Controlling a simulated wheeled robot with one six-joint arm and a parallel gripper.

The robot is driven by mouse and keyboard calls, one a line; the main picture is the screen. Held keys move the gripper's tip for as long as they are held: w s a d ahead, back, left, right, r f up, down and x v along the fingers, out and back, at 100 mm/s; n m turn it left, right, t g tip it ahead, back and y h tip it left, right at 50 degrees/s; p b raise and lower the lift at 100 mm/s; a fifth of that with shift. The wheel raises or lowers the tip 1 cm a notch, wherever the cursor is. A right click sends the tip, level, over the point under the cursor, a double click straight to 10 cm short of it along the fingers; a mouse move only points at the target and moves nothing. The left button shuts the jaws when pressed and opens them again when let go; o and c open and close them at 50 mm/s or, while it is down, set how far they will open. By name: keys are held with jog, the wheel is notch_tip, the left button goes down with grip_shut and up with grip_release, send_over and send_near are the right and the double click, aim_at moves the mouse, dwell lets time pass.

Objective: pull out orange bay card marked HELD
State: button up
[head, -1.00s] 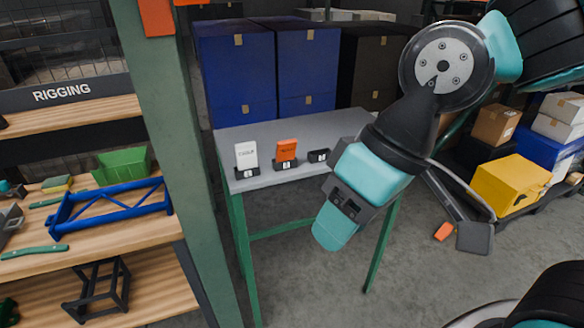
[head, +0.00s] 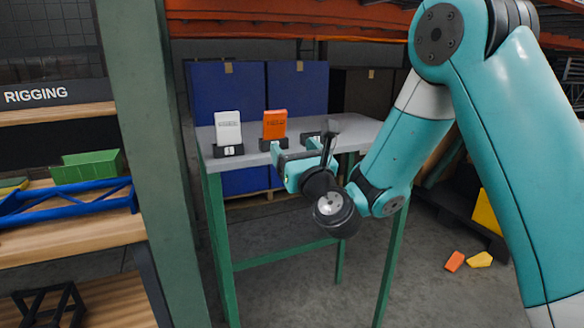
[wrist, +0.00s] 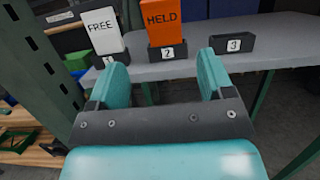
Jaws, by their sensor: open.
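The orange card (wrist: 161,22) marked HELD stands upright in the black holder numbered 2 (wrist: 167,52) on the grey table. It also shows in the head view (head: 275,124). My gripper (wrist: 162,75) is open and empty, its two teal fingers pointing toward the table. In the wrist view the card stands beyond the gap between the fingertips, apart from them. In the head view my gripper (head: 291,158) is at the table's front edge, just in front of and below the card. The card's lower end is hidden in the holder.
A white card (wrist: 102,31) marked FREE stands in holder 1, left of the orange card. Holder 3 (wrist: 232,43) on the right is empty. A green post (head: 150,150) and a shelf (head: 70,240) stand left of the table. Orange and yellow pieces lie on the floor at right.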

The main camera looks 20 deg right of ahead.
aim_at(276, 122)
jog(key=p+x, duration=0.2)
jog(key=p, duration=0.1)
jog(key=p+x, duration=0.2)
jog(key=p, duration=0.1)
jog(key=p+x, duration=0.2)
jog(key=p, duration=0.1)
jog(key=shift+w+r+p, duration=0.3)
jog(key=shift+r+p, duration=0.1)
jog(key=shift+r, duration=0.05)
jog(key=p+x, duration=0.4)
jog(key=p, duration=0.5)
jog(key=shift+w+r, duration=0.1)
jog(key=shift+w, duration=0.3)
jog(key=w+p, duration=0.1)
jog(key=p, duration=0.2)
jog(key=shift+w+p, duration=0.15)
jog(key=shift+p, duration=0.3)
jog(key=c, duration=0.8)
jog(key=shift+s+r, duration=0.2)
jog(key=shift+r, duration=0.55)
jog(key=shift+s+r, duration=0.25)
jog(key=shift+r, duration=0.5)
jog(key=shift+s+r, duration=0.2)
jog(key=shift+r, duration=0.55)
jog(key=shift+c, duration=0.2)
